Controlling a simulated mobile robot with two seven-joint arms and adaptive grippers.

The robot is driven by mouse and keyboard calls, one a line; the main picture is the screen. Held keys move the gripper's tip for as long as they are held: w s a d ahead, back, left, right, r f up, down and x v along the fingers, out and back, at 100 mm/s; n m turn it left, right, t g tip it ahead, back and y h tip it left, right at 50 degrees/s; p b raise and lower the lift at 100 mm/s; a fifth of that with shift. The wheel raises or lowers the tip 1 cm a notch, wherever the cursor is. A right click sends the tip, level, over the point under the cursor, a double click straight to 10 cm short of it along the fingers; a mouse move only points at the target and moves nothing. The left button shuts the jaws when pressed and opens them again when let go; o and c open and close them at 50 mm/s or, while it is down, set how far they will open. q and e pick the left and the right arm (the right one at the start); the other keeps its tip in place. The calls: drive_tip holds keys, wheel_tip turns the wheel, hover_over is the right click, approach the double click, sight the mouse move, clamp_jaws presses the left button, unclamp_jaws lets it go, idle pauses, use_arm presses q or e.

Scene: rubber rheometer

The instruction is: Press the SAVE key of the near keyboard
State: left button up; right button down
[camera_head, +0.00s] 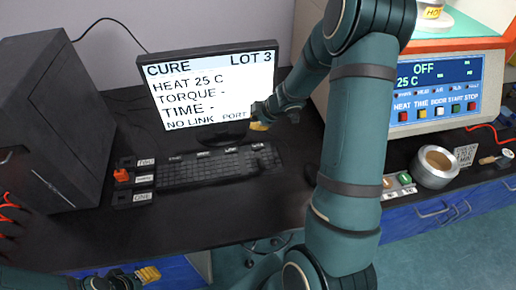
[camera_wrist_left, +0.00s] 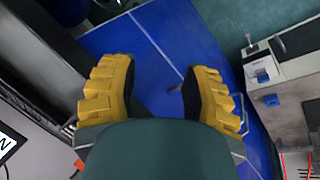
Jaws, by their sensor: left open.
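The black keyboard (camera_head: 190,173) lies flat on the dark bench in front of the monitor. Several small pale labels (camera_head: 203,154) run along its back edge, too small to read, so I cannot tell which is SAVE. My right gripper (camera_head: 260,124), with yellow fingertips, is above the keyboard's right end, in front of the monitor's lower right corner. I cannot tell whether its fingers are apart. My left gripper (camera_head: 148,274) is low at the bottom edge, in front of the bench. In the left wrist view its yellow fingers (camera_wrist_left: 160,85) are wide apart with nothing between them.
The monitor (camera_head: 195,90) stands behind the keyboard, with a dark cabinet (camera_head: 55,120) at left. A small panel with a red switch (camera_head: 121,175) sits left of the keyboard.

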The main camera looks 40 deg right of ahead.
sight(256, 144)
wheel_tip(256, 144, down, 6)
drive_tip(key=b, duration=0.5)
drive_tip(key=shift+f, duration=0.1)
drive_tip(key=shift+f+b, duration=0.35)
drive_tip(key=shift+b, duration=0.1)
drive_tip(key=shift+f, duration=0.1)
idle(0.7)
drive_tip(key=shift+f, duration=0.3)
drive_tip(key=shift+f+b, duration=0.4)
drive_tip(key=shift+f, duration=0.05)
idle(0.7)
drive_tip(key=shift+r, duration=0.1)
drive_tip(key=shift+r+p, duration=0.8)
drive_tip(key=shift+p, duration=0.25)
